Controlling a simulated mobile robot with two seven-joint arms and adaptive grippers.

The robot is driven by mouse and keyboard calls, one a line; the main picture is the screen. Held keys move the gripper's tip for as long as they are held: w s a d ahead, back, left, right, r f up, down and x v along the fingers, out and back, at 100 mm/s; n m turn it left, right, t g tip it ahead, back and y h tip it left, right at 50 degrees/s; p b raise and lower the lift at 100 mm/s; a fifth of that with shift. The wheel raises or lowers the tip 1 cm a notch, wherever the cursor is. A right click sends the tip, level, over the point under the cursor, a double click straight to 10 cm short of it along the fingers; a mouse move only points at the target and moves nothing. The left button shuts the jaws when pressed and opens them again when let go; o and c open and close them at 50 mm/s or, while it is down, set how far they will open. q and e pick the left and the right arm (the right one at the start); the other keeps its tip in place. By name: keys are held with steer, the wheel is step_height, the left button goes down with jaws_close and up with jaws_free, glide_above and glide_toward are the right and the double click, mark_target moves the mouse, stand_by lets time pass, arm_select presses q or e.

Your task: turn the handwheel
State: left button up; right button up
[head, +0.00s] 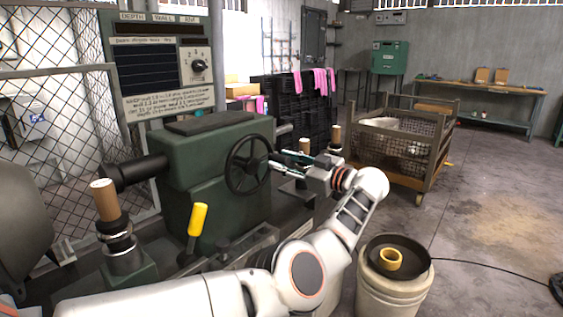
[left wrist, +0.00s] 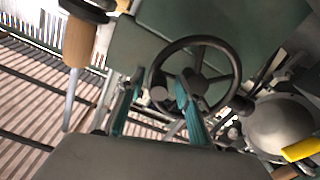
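The handwheel (head: 248,165) is a dark spoked wheel on the side of a green machine housing (head: 205,150). It also shows in the left wrist view (left wrist: 197,82), with a round grey knob (left wrist: 158,93) at its rim. My left gripper (head: 275,160) is close in front of the wheel, at its right in the head view. In the left wrist view its two teal fingers (left wrist: 158,82) are spread apart, with the knob showing between them. I cannot tell whether a finger touches the wheel. My right gripper is not in view.
A yellow-handled lever (head: 197,219) stands at the front of the machine. A bucket (head: 392,285) with a dark pan and a yellow ring stands at the lower right. A wire-mesh cart (head: 405,150) stands behind my arm. Open floor lies to the right.

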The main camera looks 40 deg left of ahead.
arm_select(q)
steer(key=d, duration=0.6)
steer(key=shift+s+d, duration=0.2)
steer(key=shift+s, duration=0.05)
